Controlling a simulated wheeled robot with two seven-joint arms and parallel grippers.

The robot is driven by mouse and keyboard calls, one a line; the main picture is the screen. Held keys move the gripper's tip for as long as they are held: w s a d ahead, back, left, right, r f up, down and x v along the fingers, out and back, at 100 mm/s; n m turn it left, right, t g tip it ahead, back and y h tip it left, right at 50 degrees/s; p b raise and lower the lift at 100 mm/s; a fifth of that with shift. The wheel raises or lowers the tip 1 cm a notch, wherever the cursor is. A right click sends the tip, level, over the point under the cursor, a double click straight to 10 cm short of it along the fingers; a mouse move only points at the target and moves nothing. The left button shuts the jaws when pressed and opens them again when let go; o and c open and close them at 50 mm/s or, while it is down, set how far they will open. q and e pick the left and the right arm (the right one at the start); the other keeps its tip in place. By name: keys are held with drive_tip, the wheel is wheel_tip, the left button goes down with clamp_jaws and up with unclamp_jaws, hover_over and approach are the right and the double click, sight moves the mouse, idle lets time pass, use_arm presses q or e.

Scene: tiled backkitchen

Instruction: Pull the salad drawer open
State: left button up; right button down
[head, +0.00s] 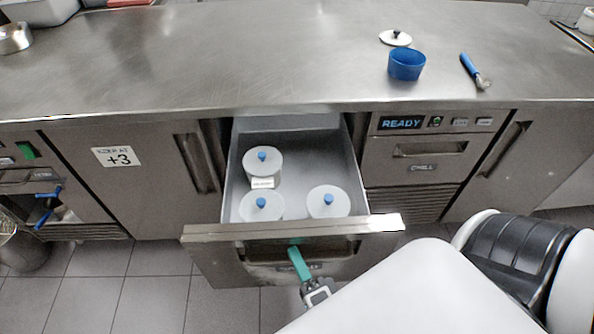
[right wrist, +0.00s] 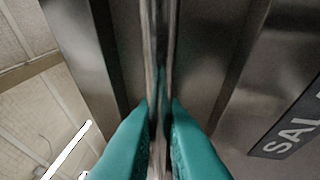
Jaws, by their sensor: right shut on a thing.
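The salad drawer (head: 225,234) stands pulled out from the steel counter in the head view. Inside it are 3 white lidded tubs with blue knobs, one at the back (head: 270,163) and two nearer the front. My right gripper (head: 296,252) has green fingers and is at the middle of the drawer front. In the right wrist view its fingers (right wrist: 158,120) are closed around a thin metal bar, the drawer handle (right wrist: 160,45). Part of a label reading "SAL" (right wrist: 290,140) shows on the drawer front there. My left gripper is out of view.
On the counter top (head: 250,60) are a blue cup (head: 406,64), a white lid (head: 395,38) and a blue-handled scoop (head: 474,71). A chill panel (head: 420,145) is right of the drawer. A bin (head: 25,250) stands at lower left; tiled floor is free left of the drawer.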

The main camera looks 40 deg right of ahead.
drive_tip(key=c, duration=1.5)
unclamp_jaws()
drive_tip(key=b+v, duration=0.2)
drive_tip(key=v, duration=1)
